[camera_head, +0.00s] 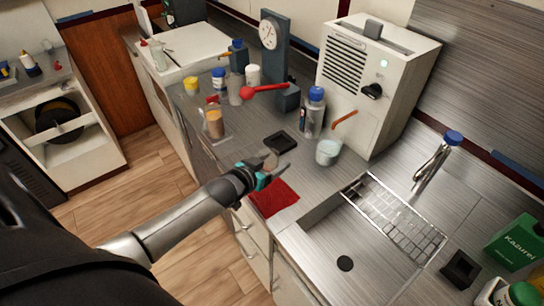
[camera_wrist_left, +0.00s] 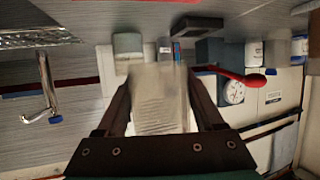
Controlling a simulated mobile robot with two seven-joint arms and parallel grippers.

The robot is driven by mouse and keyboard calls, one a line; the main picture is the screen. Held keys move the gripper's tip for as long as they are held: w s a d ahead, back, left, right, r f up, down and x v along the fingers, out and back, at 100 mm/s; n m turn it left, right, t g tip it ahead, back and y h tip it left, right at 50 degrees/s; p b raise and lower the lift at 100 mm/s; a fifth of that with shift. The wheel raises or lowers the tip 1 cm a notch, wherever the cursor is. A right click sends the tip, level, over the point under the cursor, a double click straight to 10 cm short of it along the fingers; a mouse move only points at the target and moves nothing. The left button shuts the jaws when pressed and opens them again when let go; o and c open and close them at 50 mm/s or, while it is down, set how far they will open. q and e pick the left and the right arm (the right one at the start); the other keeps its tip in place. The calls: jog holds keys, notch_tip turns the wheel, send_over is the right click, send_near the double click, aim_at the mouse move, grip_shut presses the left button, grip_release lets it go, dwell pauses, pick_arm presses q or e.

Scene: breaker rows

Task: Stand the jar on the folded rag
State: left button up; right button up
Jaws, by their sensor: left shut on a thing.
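My left gripper (camera_head: 272,169) is shut on the jar (camera_wrist_left: 158,100), over the counter just behind the folded rag. In the left wrist view the jar is a pale, blurred, see-through shape between the two fingers (camera_wrist_left: 165,95). In the head view only a small tan, rounded part of it (camera_head: 271,160) shows at the fingers. The folded rag (camera_head: 276,198) is a flat dark red square on the counter near its front edge, left of the sink. Nothing stands on it. I cannot tell how high the jar is held. My right gripper is not in view.
A dark flat block (camera_head: 281,142) lies behind the gripper. The sink (camera_head: 345,245) opens right of the rag. A brown-filled container (camera_head: 214,122) stands left.

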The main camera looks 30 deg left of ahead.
aim_at(271, 186)
pick_arm(q)
jog(key=shift+s+a+f, duration=0.15)
jog(key=shift+s, duration=0.05)
dwell(0.3)
jog(key=shift+f+b, duration=2.1)
jog(key=shift+f, duration=1)
jog(key=shift+f+b, duration=0.6)
jog(key=shift+f, duration=0.25)
jog(key=o, duration=1.5)
jog(key=shift+s, duration=0.1)
